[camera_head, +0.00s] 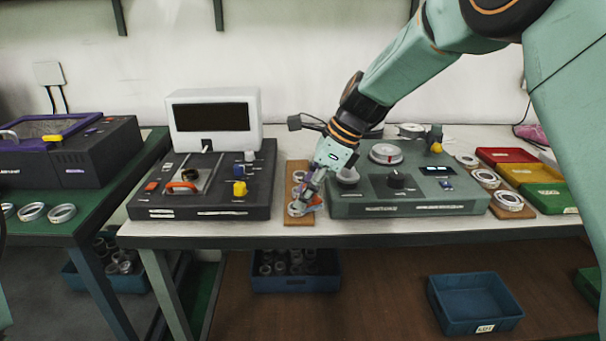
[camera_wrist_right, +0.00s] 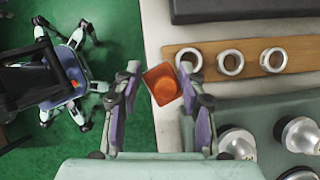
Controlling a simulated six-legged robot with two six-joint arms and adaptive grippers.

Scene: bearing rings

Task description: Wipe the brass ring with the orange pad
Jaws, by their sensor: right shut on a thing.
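My right gripper (camera_head: 309,200) is low over the front end of a wooden board on the table. It is shut on the orange pad (camera_wrist_right: 163,86), which shows between the two fingers (camera_wrist_right: 160,92) in the wrist view. In the head view the pad (camera_head: 319,210) is a small red-orange patch by the fingertips. A small dark yellowish ring (camera_head: 189,174), possibly the brass ring, sits on the black device near an orange handle. The rings on the board look grey. Whether the pad touches the nearest ring cannot be told. My left gripper is not in view.
The wooden board (camera_wrist_right: 205,53) with three rings lies between the black device (camera_head: 240,208) and the green-grey device (camera_head: 420,205). Red, yellow and green trays (camera_head: 550,198) stand at right. A blue bin (camera_head: 475,305) sits on the lower shelf. The table's front edge is close to the gripper.

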